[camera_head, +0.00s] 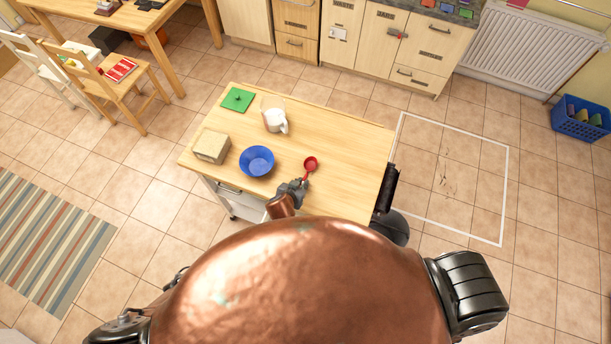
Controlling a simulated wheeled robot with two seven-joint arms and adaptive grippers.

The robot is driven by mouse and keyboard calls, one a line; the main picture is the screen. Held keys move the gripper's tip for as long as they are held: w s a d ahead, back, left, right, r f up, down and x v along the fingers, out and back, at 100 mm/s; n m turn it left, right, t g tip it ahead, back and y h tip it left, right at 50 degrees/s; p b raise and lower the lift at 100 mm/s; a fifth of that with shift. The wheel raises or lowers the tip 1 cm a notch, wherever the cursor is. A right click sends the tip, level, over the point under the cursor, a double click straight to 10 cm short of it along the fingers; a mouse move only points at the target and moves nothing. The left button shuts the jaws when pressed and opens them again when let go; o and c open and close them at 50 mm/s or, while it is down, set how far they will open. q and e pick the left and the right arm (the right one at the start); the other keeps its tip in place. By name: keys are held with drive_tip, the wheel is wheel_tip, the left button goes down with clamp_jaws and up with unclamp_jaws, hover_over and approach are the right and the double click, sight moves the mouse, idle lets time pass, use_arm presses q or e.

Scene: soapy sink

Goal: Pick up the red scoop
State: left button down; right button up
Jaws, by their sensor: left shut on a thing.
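The red scoop (310,163) is at the right front part of the wooden-topped cart (345,140), with its round bowl toward the back. Its handle runs down toward my left gripper (301,184). My left gripper is at the cart's front edge, shut on the scoop's handle. The fingers hide the handle's end. I cannot tell whether the scoop touches the top or is slightly above it. My right gripper is not in view.
A blue bowl (257,161) stands just left of my left gripper. The cart top's right side is clear. A white outline (506,190) marks the floor at right.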

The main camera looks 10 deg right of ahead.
use_arm(q)
drive_tip(key=shift+r, duration=0.4)
wheel_tip(320, 180, up, 2)
drive_tip(key=shift+r, duration=0.25)
drive_tip(key=s+f+b+v, duration=0.1)
drive_tip(key=s+f+v, duration=0.1)
drive_tip(key=v, duration=1.4)
drive_tip(key=shift+s+a+r, duration=0.15)
drive_tip(key=shift+s+a, duration=0.05)
drive_tip(key=shift+s, duration=0.35)
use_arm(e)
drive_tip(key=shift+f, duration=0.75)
use_arm(q)
drive_tip(key=c, duration=2.6)
unclamp_jaws()
clamp_jaws()
